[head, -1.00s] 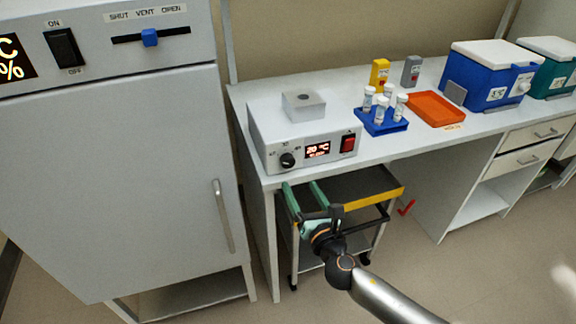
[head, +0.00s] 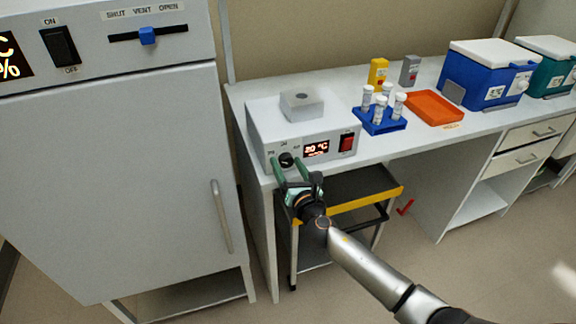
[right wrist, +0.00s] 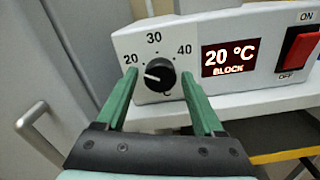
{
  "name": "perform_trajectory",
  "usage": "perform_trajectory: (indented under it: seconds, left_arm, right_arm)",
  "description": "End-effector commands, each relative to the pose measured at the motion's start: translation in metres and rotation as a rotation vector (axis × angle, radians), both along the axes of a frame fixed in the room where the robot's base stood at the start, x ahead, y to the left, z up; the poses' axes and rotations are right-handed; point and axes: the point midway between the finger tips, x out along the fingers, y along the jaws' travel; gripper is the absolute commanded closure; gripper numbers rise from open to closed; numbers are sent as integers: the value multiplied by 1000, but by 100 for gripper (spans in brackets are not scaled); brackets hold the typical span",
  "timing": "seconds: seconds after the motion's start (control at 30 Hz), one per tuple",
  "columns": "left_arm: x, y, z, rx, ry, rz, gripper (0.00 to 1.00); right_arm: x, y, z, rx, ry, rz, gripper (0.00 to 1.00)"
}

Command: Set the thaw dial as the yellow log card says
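The thaw dial (head: 286,160) is a black knob on the front of the white block heater (head: 262,127). In the right wrist view the dial (right wrist: 160,75) has marks 20, 30 and 40 around it, and its white pointer is turned left, near 20. The lit display (right wrist: 229,58) reads 20 °C BLOCK. My right gripper (right wrist: 159,84) is open, its green fingers on either side of the dial in the picture; I see no clear contact. It also shows in the head view (head: 289,170). I cannot make out a readable yellow log card. My left gripper is out of view.
A red ON/OFF switch (right wrist: 299,47) sits right of the display. A blue tube rack (head: 380,121), an orange tray (head: 434,109) and a blue cooler (head: 480,85) stand further right on the bench. A cart (head: 350,190) is underneath. A tall cabinet (head: 110,180) stands left.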

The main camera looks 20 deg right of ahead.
Motion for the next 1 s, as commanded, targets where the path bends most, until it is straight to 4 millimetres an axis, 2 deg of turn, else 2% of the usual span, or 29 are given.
perform_trajectory:
  seconds: [0.07, 0.6, 1.0]
  left_arm:
    - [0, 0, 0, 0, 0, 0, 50]
    - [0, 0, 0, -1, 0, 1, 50]
    - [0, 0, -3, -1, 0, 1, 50]
  right_arm:
    - [0, 0, 0, 0, 0, 0, 41]
    - [0, 0, 0, 0, 0, 0, 100]
    - [-1, 0, -1, 47, 3, 0, 100]
